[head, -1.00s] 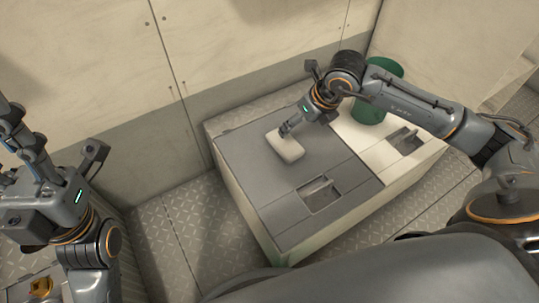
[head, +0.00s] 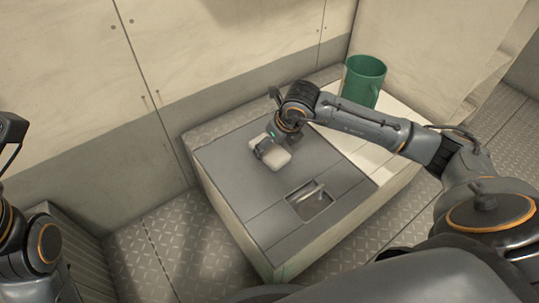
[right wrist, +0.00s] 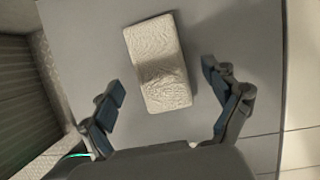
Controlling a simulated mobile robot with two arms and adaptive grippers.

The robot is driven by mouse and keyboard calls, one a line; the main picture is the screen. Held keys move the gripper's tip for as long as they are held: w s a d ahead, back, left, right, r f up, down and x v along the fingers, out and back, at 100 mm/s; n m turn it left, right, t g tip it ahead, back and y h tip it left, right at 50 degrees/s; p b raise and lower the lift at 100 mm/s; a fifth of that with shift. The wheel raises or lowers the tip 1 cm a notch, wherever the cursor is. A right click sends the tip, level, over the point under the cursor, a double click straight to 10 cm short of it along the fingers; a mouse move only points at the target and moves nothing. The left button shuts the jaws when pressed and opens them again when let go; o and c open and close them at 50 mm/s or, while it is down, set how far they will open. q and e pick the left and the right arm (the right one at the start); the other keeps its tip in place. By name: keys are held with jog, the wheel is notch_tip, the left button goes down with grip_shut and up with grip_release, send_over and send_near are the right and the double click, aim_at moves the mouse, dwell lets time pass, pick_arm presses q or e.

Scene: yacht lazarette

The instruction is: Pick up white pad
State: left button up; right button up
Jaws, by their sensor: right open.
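The white pad (head: 276,160) is a small rounded block lying flat on the dark grey top of a low locker (head: 230,179). My right gripper (head: 264,148) is over the pad and hides part of it in the head view. In the right wrist view the textured pad (right wrist: 152,40) lies lengthwise, its near end between the two spread fingers of the open right gripper (right wrist: 165,98). A gap shows on both sides of the pad. My left arm shows at the left edge of the head view, but its gripper is out of the picture.
A green bucket (head: 362,82) stands at the locker's far right, behind my right arm. A recessed latch (head: 310,200) is in the locker top. Pale walls (head: 220,50) rise behind. Patterned metal floor (head: 180,245) surrounds the locker.

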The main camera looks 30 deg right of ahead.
jog(key=shift+b+x, duration=0.55)
jog(key=shift+x, duration=0.9)
jog(key=shift+a, duration=0.1)
jog(key=shift+c, duration=0.2)
jog(key=c, duration=1)
jog(key=shift+s, duration=0.1)
jog(key=shift+r, duration=0.15)
